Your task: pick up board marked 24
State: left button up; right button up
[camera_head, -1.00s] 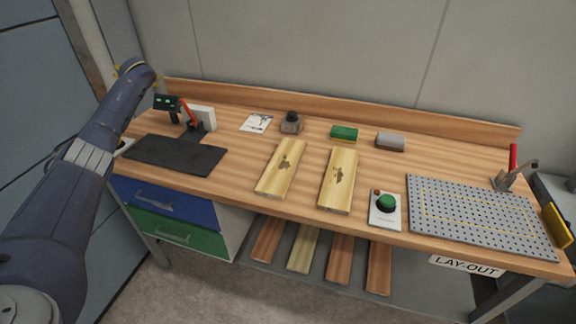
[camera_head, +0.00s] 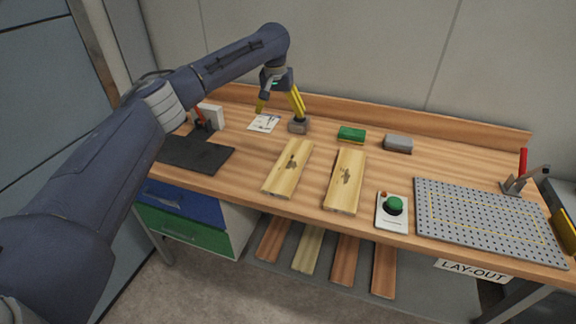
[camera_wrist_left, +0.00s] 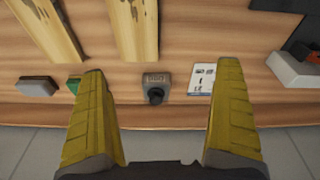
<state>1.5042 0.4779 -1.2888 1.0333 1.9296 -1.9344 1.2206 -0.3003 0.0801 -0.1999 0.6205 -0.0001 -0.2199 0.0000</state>
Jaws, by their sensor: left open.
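Two pale wooden boards lie flat and apart on the bench, a left board (camera_head: 289,168) and a right board (camera_head: 345,180). Each bears dark marks that I cannot read, so I cannot tell which is marked 24. My left gripper (camera_head: 279,108), with yellow fingers, is open and empty above the bench behind the left board, near the grey stamp (camera_head: 298,125). In the left wrist view the stamp (camera_wrist_left: 153,86) shows between the spread fingers, and parts of both boards show at the top. My right gripper is not seen.
A dark mat (camera_head: 195,153) lies left, partly behind my arm. A paper card (camera_head: 264,123), green block (camera_head: 351,134) and grey block (camera_head: 398,143) sit at the back. Bare wood surrounds the boards.

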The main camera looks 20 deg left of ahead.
pick_arm(q)
jog(key=s+d+m+g, duration=0.1)
jog(key=s+d+g, duration=0.1)
jog(key=s+d, duration=0.25)
send_over(290, 163)
notch_tip(290, 163, down, 12)
jog(key=shift+w+d+r, duration=0.1)
jog(key=shift+d+r, duration=0.05)
jog(key=shift+r, duration=0.1)
jog(key=shift+f, duration=2.7)
jog(key=c, duration=1.2)
